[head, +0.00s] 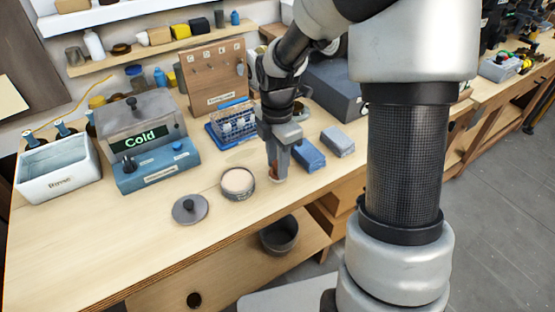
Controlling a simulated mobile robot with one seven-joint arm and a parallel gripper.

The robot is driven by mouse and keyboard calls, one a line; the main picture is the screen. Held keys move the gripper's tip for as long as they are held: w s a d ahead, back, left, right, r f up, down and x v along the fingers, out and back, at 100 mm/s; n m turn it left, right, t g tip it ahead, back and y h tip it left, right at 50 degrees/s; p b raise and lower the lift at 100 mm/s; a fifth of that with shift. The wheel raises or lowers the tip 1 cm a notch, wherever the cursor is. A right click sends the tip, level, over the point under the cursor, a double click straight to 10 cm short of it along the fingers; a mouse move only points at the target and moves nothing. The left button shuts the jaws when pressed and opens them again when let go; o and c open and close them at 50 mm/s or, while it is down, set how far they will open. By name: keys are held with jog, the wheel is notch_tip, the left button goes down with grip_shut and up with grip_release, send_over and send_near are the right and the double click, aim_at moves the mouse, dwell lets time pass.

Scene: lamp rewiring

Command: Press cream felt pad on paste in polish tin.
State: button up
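The round polish tin (238,184) stands open on the bench, with pale pinkish paste filling its top. My gripper (277,174) points down just right of the tin, low over the bench. A small reddish-brown piece with a pale cream underside, seemingly the cream felt pad (279,180), shows at its fingertips. The fingers hide most of it, and I cannot tell whether it touches the bench. A grey round lid with a dark knob (190,209) lies left of the tin.
Blue folded cloths or blocks (309,155) lie right of my gripper. A blue wire rack (232,122), a grey unit reading "Cold" (143,128) and a white rinse tub (58,168) stand behind and left. The front left bench is clear.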

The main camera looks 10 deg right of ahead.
jog(key=c, duration=0.7)
notch_tip(320, 180, up, 5)
jog(key=p, duration=0.4)
jog(key=shift+r+p, duration=0.1)
jog(key=shift+p, duration=0.25)
